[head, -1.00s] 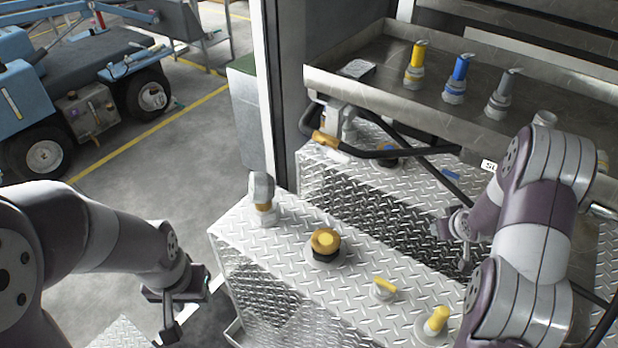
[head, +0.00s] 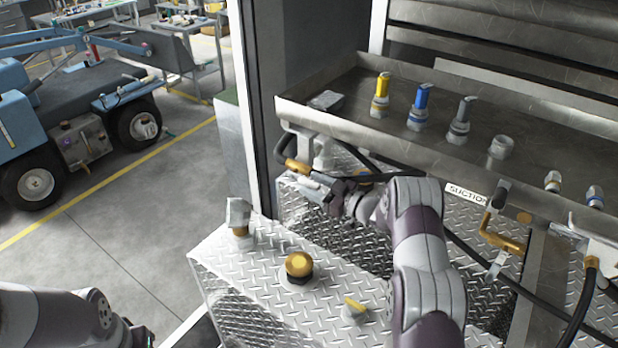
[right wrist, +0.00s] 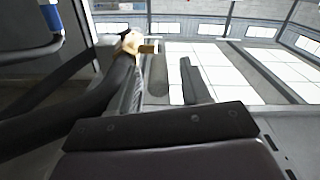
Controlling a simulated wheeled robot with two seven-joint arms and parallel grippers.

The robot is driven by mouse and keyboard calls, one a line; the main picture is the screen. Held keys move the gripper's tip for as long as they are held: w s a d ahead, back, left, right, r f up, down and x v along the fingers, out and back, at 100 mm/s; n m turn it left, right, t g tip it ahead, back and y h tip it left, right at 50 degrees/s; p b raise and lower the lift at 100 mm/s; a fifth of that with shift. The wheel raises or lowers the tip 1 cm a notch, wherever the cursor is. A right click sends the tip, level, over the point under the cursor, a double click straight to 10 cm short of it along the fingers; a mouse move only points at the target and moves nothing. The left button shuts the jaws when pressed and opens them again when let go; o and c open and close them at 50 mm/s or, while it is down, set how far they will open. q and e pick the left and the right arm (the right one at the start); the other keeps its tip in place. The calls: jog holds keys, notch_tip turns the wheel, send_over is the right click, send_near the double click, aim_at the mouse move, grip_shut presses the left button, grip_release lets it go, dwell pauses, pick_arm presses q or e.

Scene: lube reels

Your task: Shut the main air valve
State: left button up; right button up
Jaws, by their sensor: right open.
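No label naming the main air valve can be read. A brass-coloured valve or fitting (head: 298,165) with a black hose sits under the left front of the steel tray. It also shows as a brass piece (right wrist: 131,45) ahead of the fingers in the right wrist view. My right gripper (head: 322,188) is open, close below and right of this fitting; I cannot tell whether they touch.
The steel tray (head: 330,122) holds yellow, blue and grey nozzles. A "SUCTION" label (head: 467,194) and another brass valve handle (head: 500,240) are at the right. Black hoses hang under the tray. A dark post stands left of it; open floor lies beyond.

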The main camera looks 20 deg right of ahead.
jog(key=shift+w+a, duration=0.4)
jog(key=shift+w, duration=0.05)
jog(key=shift+w+a+f, duration=0.15)
jog(key=shift+w, duration=0.2)
